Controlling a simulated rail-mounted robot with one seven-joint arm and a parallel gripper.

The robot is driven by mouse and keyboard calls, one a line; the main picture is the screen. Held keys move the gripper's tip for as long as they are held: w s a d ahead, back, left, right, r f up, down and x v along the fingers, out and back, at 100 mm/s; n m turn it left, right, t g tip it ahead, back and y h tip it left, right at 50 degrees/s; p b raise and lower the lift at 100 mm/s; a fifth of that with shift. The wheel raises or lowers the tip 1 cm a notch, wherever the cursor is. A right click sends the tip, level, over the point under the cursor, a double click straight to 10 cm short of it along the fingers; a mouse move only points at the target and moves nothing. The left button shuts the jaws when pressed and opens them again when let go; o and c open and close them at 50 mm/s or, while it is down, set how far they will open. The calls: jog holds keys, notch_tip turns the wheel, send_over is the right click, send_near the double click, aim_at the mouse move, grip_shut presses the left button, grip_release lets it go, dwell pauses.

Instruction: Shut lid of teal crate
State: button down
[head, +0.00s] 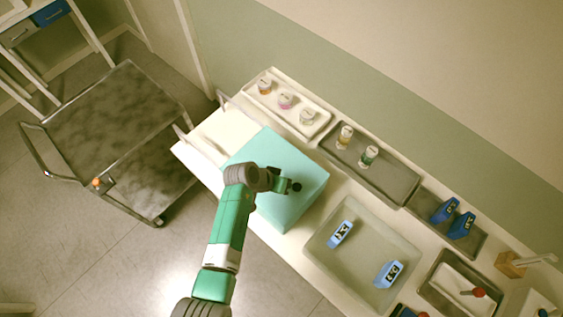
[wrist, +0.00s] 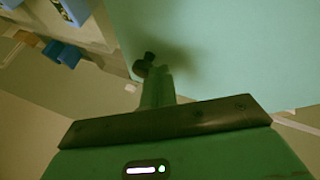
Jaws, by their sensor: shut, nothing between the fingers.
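The teal crate (head: 282,212) stands on the bench, left of the grey tray. Its teal lid (head: 270,145) lies over the top as a broad flat panel, and no inside of the crate shows. Part of the lid is hidden behind my arm. My gripper (head: 294,187) is shut and empty over the lid's right part. In the wrist view, the plain lid (wrist: 235,50) fills the upper right. My gripper's tip (wrist: 147,64) is at the lid's edge with a dark shadow beside it. I cannot tell whether it touches.
A white tray with jars (head: 286,100) and a dark tray with two bottles (head: 385,173) stand behind the crate. A metal cart (head: 115,120) stands left, across open floor.

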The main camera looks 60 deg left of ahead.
jog(key=shift+w+d, duration=0.15)
jog(key=shift+d, duration=0.15)
jog(key=s+a, duration=0.3)
jog(key=shift+r, duration=0.3)
jog(key=v, duration=1)
